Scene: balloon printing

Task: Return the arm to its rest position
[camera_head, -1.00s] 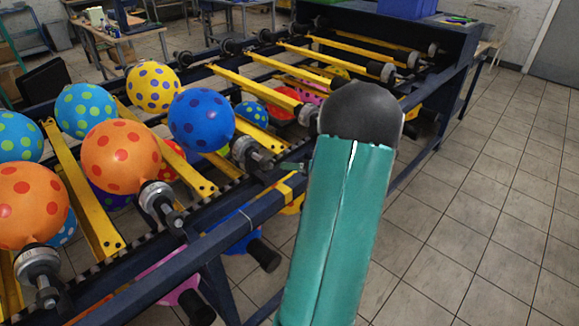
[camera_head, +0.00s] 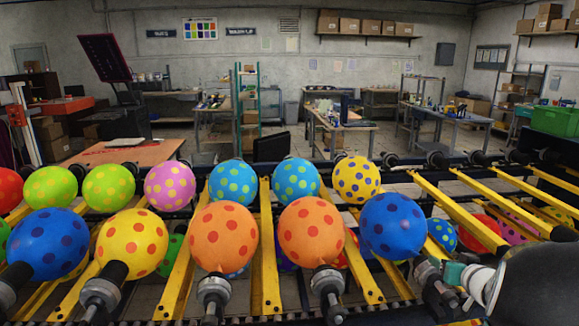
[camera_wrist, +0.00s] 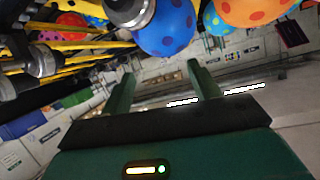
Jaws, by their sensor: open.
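My gripper (camera_wrist: 160,69) shows in the wrist view with its two green fingers spread apart and nothing between them. A blue dotted balloon (camera_wrist: 165,28) and an orange dotted balloon (camera_wrist: 248,10) appear beyond the fingers, apart from them. In the head view, my dark arm (camera_head: 545,285) fills the lower right corner. A small teal and white part is at its left end, close to a roller mount (camera_head: 437,285). The head view does not clearly show my fingers.
A rack with yellow bars (camera_head: 460,215) runs across the front. It carries several dotted balloons, including a blue one (camera_head: 392,226) and an orange one (camera_head: 312,232). Work tables (camera_head: 335,125) and shelves stand behind. Green crate (camera_head: 556,121) is at right.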

